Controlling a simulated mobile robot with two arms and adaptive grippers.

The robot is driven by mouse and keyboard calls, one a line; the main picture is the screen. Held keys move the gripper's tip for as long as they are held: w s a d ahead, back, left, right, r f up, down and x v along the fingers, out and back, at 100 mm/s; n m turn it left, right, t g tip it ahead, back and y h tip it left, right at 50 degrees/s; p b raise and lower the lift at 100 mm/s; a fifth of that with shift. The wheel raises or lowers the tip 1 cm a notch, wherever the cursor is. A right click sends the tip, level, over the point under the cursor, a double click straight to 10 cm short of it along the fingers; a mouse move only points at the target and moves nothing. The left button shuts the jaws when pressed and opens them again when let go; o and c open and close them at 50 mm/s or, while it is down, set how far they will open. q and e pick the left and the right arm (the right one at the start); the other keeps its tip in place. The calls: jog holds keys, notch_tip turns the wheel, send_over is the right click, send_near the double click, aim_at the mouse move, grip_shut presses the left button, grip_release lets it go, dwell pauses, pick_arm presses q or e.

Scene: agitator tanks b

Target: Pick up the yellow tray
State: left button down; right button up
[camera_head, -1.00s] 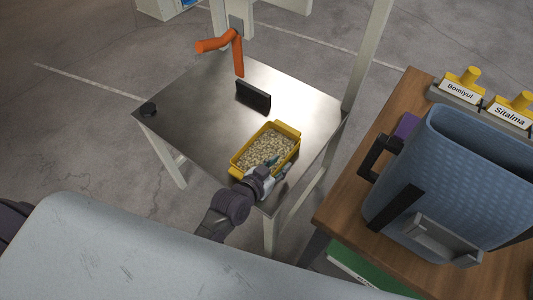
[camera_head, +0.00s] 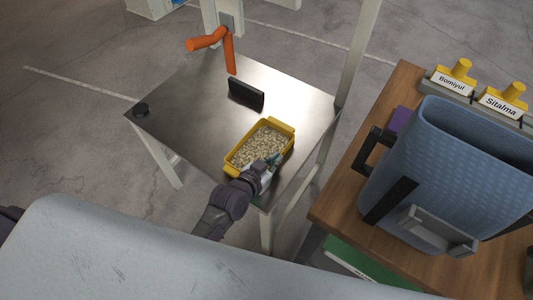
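The yellow tray (camera_head: 281,124) is full of pale pellets and rests on the metal table (camera_head: 185,105), near its front right edge. My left gripper (camera_head: 271,165) is at the near right corner of the tray, with its fingers over or against the near rim. Whether the fingers are open or closed on the rim is too small to tell. My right gripper is not visible.
An orange lever (camera_head: 229,52) stands at the table's back edge. A blue bin (camera_head: 450,175) stands on the wooden table (camera_head: 345,190) at right. The metal table's left part is clear.

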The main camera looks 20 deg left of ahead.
pick_arm(q)
jog(key=shift+r, duration=0.2)
jog(key=shift+r+p, duration=0.75)
jog(key=shift+r, duration=2.35)
notch_tip(320, 180, up, 3)
jog(key=shift+r, duration=0.2)
jog(key=shift+p, duration=0.3)
